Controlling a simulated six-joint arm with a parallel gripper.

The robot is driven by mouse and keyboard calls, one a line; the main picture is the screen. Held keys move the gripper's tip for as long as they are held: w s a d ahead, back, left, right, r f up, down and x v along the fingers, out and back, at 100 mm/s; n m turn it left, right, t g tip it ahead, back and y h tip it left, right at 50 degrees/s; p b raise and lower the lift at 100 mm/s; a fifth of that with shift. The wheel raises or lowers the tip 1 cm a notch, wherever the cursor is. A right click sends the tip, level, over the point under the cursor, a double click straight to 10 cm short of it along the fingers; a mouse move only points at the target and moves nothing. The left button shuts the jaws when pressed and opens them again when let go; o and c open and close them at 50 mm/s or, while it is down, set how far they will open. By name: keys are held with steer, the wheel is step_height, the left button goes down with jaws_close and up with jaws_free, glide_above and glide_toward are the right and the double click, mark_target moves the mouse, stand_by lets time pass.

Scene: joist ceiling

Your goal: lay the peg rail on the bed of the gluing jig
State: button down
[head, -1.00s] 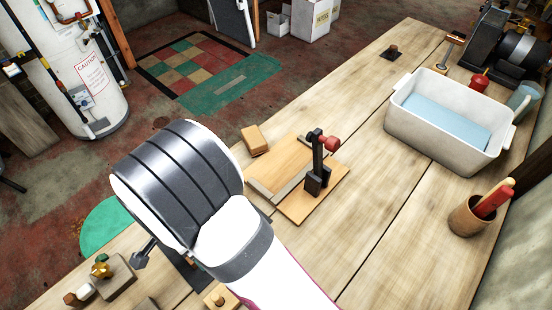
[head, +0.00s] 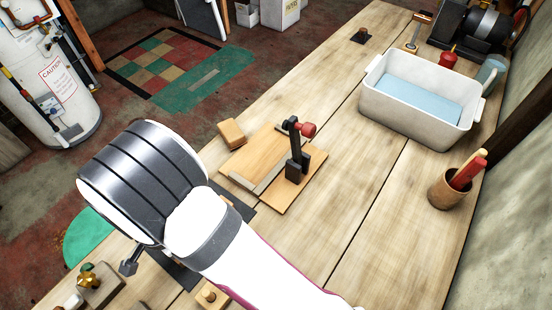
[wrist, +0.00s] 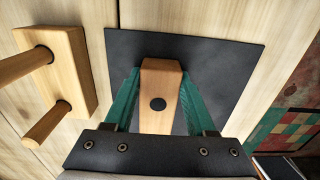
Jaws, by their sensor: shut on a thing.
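The gluing jig is a wooden board (head: 304,177) with a dark upright clamp with a red knob (head: 308,129), on the bench right of my arm in the head view. Its bed (head: 252,157) is bare. In the wrist view my gripper (wrist: 158,98) has its green fingers shut on a wooden piece with a dark round spot, which I take as the peg rail (wrist: 159,82). It is over a black mat (wrist: 225,65); I cannot tell whether it touches it. In the head view my arm hides the fingers and the rail.
A wooden block with two pegs (wrist: 68,75) stands left of the mat in the wrist view. A small wooden block (head: 231,133) sits beside the jig. A white tub (head: 417,112) and a cup with tools (head: 450,187) stand on the right. Bench between jig and tub is clear.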

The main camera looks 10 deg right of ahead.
steer(key=shift+r, duration=3.05)
steer(key=w+d, duration=0.6)
steer(key=w, duration=0.6)
steer(key=r, duration=0.2)
glide_above(246, 172)
steer(key=shift+d+f, duration=0.1)
steer(key=shift+f, duration=2.15)
